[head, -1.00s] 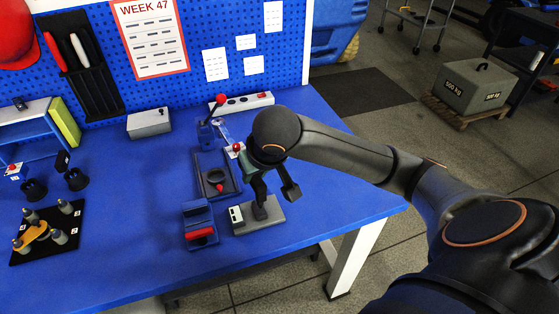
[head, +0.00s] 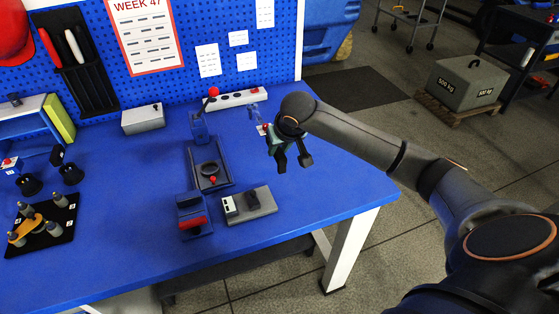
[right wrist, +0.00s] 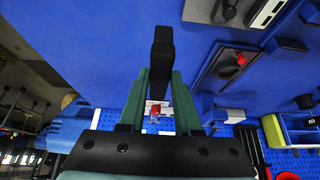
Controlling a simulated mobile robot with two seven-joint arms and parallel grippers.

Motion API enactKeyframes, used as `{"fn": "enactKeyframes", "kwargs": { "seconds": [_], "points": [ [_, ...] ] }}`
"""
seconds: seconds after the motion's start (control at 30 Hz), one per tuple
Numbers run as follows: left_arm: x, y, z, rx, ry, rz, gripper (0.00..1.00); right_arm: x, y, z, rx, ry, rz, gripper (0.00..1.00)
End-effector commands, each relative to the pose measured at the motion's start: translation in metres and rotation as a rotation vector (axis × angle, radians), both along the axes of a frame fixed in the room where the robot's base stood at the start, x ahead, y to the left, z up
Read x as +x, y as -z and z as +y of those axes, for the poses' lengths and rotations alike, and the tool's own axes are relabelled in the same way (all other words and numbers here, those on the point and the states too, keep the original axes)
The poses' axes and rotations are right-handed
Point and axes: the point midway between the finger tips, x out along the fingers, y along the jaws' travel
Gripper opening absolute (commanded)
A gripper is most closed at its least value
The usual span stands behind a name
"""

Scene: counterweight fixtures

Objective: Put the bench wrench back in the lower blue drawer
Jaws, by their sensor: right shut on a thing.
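My right gripper (head: 292,162) is above the right part of the blue bench, apart from the bench top. In the right wrist view its green fingers (right wrist: 160,95) close around a black, bar-like thing (right wrist: 162,50). I cannot tell whether this is the bench wrench; most of its shape is hidden or seen end-on. No other wrench is clear in these views. I cannot make out the lower blue drawer. My left gripper is not in view.
Below the gripper stand a grey plate (head: 262,203) with a white block, a blue fixture with a red bar (head: 193,223), and a dark blue tray (head: 224,184). A lever with a red knob (head: 214,91) rises behind. The bench's right end is clear.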

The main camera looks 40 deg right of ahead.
Motion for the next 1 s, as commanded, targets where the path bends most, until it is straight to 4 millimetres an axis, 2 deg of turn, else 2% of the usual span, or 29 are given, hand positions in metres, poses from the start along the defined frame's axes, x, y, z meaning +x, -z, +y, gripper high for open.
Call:
{"fn": "enactKeyframes", "kwargs": {
  "seconds": [0.03, 0.1, 0.3, 0.47, 0.7, 1.0],
  "points": [
    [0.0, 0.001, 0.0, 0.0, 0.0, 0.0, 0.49, 0.006, 0.012, -0.005, 0.001, 0.001, 0.002, 0.0],
    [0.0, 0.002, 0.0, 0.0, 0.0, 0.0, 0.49, 0.014, 0.023, -0.01, 0.001, 0.001, 0.001, 0.0],
    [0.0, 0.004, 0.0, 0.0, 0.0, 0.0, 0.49, 0.027, 0.042, -0.02, 0.002, -0.002, -0.002, 0.0],
    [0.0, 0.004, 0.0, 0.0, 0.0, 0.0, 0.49, 0.032, 0.05, -0.024, 0.001, -0.002, -0.001, 0.0],
    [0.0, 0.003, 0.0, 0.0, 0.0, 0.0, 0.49, 0.033, 0.078, -0.026, 0.001, -0.003, -0.001, 0.0],
    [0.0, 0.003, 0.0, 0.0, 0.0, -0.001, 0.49, 0.032, 0.081, -0.026, 0.0, -0.004, -0.002, 0.0]
  ]
}}
